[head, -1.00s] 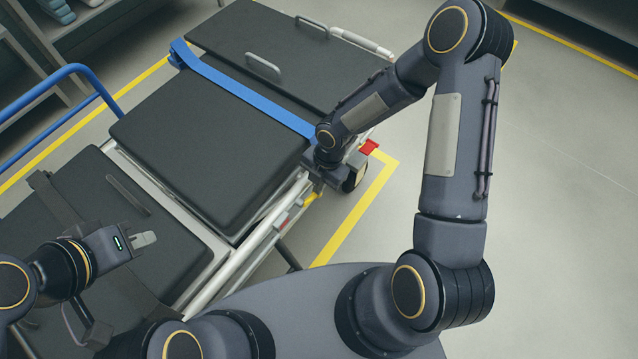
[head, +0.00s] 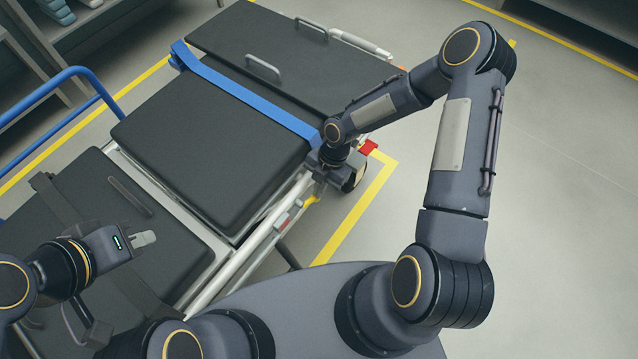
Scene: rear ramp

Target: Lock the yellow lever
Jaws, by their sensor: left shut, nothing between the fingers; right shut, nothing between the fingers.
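The yellow lever (head: 311,201) is a small yellow piece low on the side of the stretcher (head: 215,130), near its right wheel. My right gripper (head: 322,170) points down just above and behind the lever, beside the stretcher's frame. Its fingers are mostly hidden by my own wrist, and I cannot tell whether they touch the lever. No object shows in it. My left gripper (head: 143,239) is shut and empty above the dark pad at the left.
A blue strap (head: 245,92) crosses the stretcher. A red piece (head: 368,147) and a wheel (head: 354,178) are right of my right gripper. A blue rail (head: 60,90) stands at the left. The floor to the right is clear.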

